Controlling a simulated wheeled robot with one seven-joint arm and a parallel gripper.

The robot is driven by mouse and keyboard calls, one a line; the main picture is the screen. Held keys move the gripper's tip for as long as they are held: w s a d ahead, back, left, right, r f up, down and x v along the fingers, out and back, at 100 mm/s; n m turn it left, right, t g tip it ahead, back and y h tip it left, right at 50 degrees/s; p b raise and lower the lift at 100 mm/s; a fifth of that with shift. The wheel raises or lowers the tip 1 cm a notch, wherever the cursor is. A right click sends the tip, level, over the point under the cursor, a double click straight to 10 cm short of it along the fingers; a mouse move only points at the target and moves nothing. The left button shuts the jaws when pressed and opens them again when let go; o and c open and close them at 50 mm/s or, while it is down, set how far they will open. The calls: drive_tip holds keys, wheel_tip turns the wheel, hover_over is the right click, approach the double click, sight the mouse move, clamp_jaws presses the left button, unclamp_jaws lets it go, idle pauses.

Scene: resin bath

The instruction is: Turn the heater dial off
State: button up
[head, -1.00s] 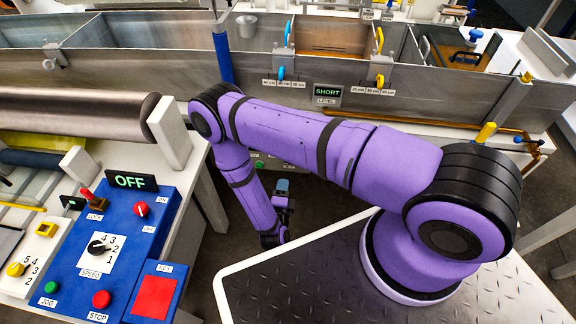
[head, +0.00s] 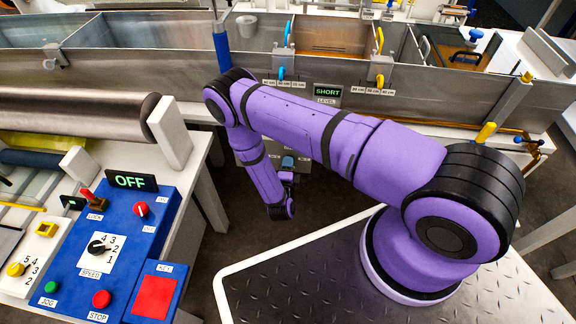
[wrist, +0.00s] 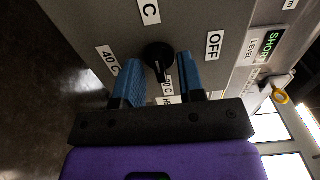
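The black heater dial (wrist: 158,55) is on a grey panel (wrist: 100,22) in the wrist view, with its narrow pointer directed down in the picture, toward a partly hidden label ending in C. The OFF label (wrist: 214,45) is right of the dial and a 40 C label (wrist: 108,61) is left of it. My gripper (wrist: 159,72) is open, its two blue fingers on either side of the dial's lower part with gaps showing. I cannot tell how deep the fingers reach. In the head view, my gripper (head: 288,163) is low before the tank; the dial is hidden there.
A long metal tank (head: 400,105) stands behind my arm, with a SHORT level display (head: 328,91) on its front. A blue control box (head: 100,245) with an OFF display (head: 131,181) is on the left table. Dark floor is open between them.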

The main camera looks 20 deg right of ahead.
clamp_jaws()
idle(0.4)
